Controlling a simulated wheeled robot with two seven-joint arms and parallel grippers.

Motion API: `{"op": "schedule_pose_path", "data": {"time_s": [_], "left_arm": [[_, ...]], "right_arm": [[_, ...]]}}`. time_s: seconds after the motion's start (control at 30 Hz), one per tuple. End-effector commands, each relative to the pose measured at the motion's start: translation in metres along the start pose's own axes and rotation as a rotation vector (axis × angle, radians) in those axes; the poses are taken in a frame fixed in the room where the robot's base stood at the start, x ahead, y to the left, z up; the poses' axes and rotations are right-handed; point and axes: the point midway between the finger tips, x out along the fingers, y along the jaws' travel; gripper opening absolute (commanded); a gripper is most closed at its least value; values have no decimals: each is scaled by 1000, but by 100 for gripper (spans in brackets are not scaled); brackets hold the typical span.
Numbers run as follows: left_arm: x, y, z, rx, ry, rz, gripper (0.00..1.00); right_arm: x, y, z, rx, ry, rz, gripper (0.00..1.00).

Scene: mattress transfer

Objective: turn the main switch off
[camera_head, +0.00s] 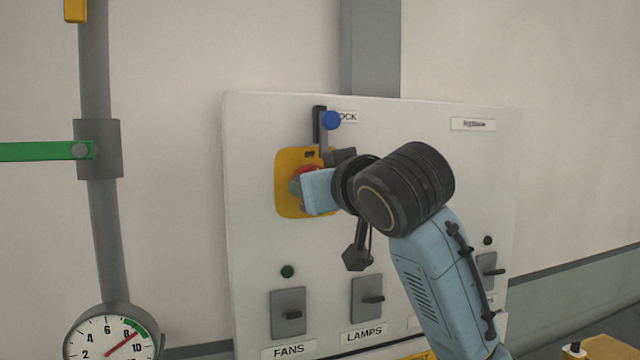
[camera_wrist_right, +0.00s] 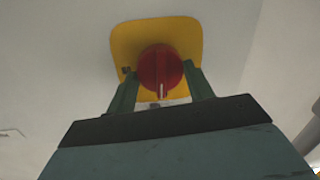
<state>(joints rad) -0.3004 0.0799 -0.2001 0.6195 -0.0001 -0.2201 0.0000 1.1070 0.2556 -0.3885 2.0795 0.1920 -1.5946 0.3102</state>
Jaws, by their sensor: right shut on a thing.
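The main switch is a red rotary knob (camera_wrist_right: 160,68) on a yellow plate (camera_wrist_right: 125,45). In the head view the yellow plate (camera_head: 290,205) sits on the upper left of the white panel, and the red knob (camera_head: 306,171) is mostly hidden by my gripper. My right gripper (camera_wrist_right: 160,84) has one finger on each side of the knob and is shut on it. It also shows in the head view (camera_head: 298,188), reaching in from the right. A white mark on the knob faces my gripper's palm in the right wrist view. My left gripper is out of view.
A blue-knobbed lever (camera_head: 330,120) stands just above the yellow plate, beside a partly hidden label ending "OCK". FANS (camera_head: 288,313) and LAMPS (camera_head: 367,298) switches are below. A pipe with a green handle (camera_head: 40,151) and a gauge (camera_head: 108,338) stand at left.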

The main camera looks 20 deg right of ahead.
Motion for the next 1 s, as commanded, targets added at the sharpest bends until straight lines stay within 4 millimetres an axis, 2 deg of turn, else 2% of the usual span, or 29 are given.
{"op": "schedule_pose_path", "data": {"time_s": [0.3,0.77,0.8,0.93,1.0], "left_arm": [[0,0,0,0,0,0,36],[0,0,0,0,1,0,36],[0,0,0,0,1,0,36],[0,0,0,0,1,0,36],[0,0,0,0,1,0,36]], "right_arm": [[0,0,-1,-86,-6,7,29],[0,-1,-2,-98,-6,8,29],[0,-1,-2,-98,-5,8,57],[0,0,-1,-97,-6,8,74],[0,-1,-1,-96,-7,8,74]]}}
